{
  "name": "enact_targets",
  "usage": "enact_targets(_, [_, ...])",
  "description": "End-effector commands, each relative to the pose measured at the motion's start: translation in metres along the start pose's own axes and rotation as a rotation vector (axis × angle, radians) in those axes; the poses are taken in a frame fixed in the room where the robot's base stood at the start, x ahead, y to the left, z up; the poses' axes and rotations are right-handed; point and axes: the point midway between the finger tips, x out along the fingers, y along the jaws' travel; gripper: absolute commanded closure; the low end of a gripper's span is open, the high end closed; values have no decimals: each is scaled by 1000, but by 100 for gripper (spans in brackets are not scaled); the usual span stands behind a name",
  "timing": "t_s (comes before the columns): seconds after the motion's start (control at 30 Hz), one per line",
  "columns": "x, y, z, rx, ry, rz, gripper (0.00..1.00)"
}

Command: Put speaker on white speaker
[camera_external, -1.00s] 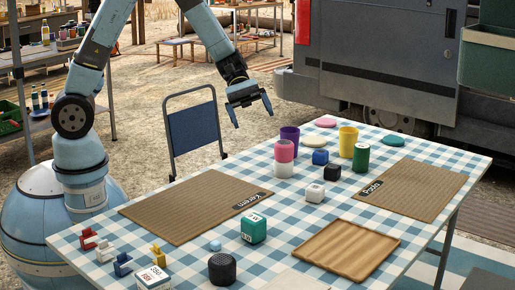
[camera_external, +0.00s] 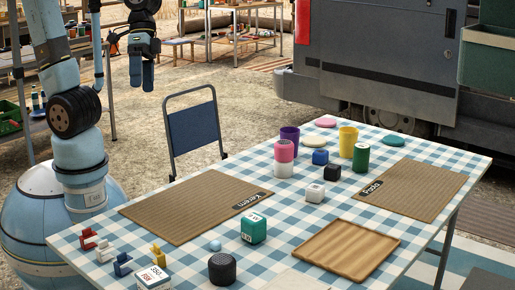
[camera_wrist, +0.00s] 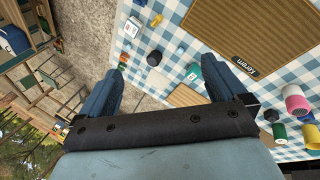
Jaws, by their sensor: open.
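A dark, rounded black speaker (camera_external: 222,268) stands near the front of the checked table; it also shows in the wrist view (camera_wrist: 154,58). A small white block with a dark marking (camera_external: 315,193) stands right of centre and may be the white speaker. A white piece (camera_external: 284,170) stands directly below a pink cylinder (camera_external: 284,150); I cannot tell whether it is a speaker. My gripper (camera_external: 142,84) hangs above the ground beyond the table's far left, well away from these things. In the wrist view my gripper (camera_wrist: 163,75) is open and empty.
A teal box (camera_external: 254,228), a blue block (camera_external: 320,157), a black block (camera_external: 332,172), a green can (camera_external: 361,157) and purple and yellow cups stand on the table. Two brown mats and a wooden tray (camera_external: 346,250) lie there. A folding chair (camera_external: 193,130) stands behind.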

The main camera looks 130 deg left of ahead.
Motion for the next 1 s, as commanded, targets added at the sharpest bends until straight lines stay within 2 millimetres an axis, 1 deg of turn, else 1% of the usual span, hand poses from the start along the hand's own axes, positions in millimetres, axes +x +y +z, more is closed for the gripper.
enact_targets(0.03, [-6,4,14,82,26,-20,2])
enact_targets(0.2, [-22,8,48,338,117,-94,2])
enact_targets(0.3, [-32,8,64,475,174,-129,2])
enact_targets(0.4, [-40,6,76,582,223,-158,2])
enact_targets(0.6, [-48,4,86,696,280,-188,2])
enact_targets(1.0, [-49,4,87,707,286,-191,2])
